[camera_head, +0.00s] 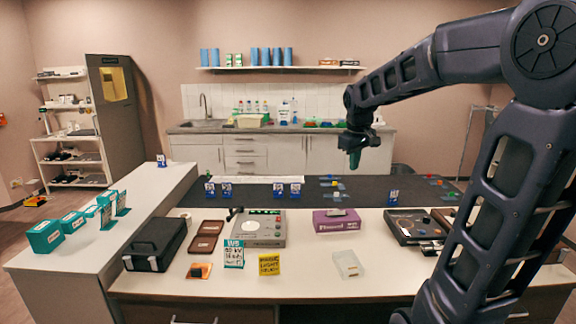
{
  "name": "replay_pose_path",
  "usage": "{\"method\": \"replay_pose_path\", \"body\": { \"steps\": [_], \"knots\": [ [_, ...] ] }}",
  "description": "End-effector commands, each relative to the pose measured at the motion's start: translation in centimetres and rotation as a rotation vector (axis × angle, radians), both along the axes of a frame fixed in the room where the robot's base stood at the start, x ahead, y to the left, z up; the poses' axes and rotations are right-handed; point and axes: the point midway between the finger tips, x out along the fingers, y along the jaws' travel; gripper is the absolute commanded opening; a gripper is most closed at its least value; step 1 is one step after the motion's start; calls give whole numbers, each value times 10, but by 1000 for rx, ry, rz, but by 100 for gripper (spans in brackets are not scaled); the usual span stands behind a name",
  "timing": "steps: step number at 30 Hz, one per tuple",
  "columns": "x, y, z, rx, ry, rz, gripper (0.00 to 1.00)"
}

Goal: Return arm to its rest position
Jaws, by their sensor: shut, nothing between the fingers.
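My arm rises from the lower right, bends at the upper right and reaches left over the counter. My gripper (354,158) hangs at its end, pointing down, above the dark mat (320,194). Its fingers look closed together with nothing held. It is clear of the objects on the counter below, and the purple box (336,222) stands below and nearer the camera.
The counter holds a black case (154,246), a grey device (258,229), a yellow sign (269,264), a clear tray (348,264) and a dark device (412,228) near my arm. Teal boxes (46,236) stand at left. Air around the gripper is free.

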Motion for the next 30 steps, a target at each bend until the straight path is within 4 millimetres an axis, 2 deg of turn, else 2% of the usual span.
{"method": "replay_pose_path", "body": {
  "steps": [1,8,18,24,30],
  "knots": [
    [-15,-8,1,10,-14,-35,0],
    [-78,-35,-4,66,-66,-197,0],
    [-163,-63,-30,167,-136,-424,0],
    [-192,-71,-45,210,-158,-506,0],
    [-199,-72,-50,221,-163,-528,0]
  ]
}}
